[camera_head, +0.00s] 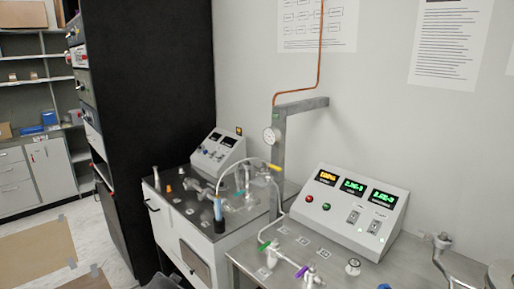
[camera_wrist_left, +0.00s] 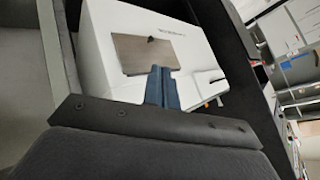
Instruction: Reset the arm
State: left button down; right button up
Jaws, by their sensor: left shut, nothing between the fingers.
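My left gripper (camera_wrist_left: 163,72) shows in the left wrist view as two dark blue fingers pressed together, with nothing between them. Its tips are in front of a white cabinet (camera_wrist_left: 105,65) with a brownish metal panel (camera_wrist_left: 148,52); I cannot tell how large the gap is. In the head view, a dark piece at the bottom edge may be part of my left arm, but the left gripper is not clearly seen there. My right gripper is in neither view.
A white cabinet (camera_head: 172,222) carries a metal top with glassware and a small display console (camera_head: 218,150). To its right, a metal bench (camera_head: 258,259) holds a larger console (camera_head: 340,215) and valves. A black rack (camera_head: 150,100) stands behind left.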

pick_arm(q)
jog(key=s+d+f+n+g+h, duration=0.15)
jog(key=s+d+f, duration=0.25)
jog(key=s+f, duration=0.5)
jog(key=s+d+f+n+g+h, duration=0.1)
jog(key=s+d+f+g, duration=0.2)
jog(key=s+f, duration=0.65)
jog(key=s+d+f+g, duration=0.1)
jog(key=s+f, duration=0.3)
jog(key=s, duration=0.3)
jog(key=s+d+f+g, duration=0.1)
jog(key=s+d+f, duration=0.1)
jog(key=s, duration=0.6)
jog(key=s+d+f+n+g, duration=0.1)
jog(key=s+d+f, duration=0.1)
jog(key=s+f, duration=0.3)
jog(key=s, duration=0.3)
jog(key=shift+s+d+f, duration=0.2)
jog(key=shift+s+f, duration=0.05)
jog(key=shift+f, duration=0.05)
jog(key=shift+h, duration=0.25)
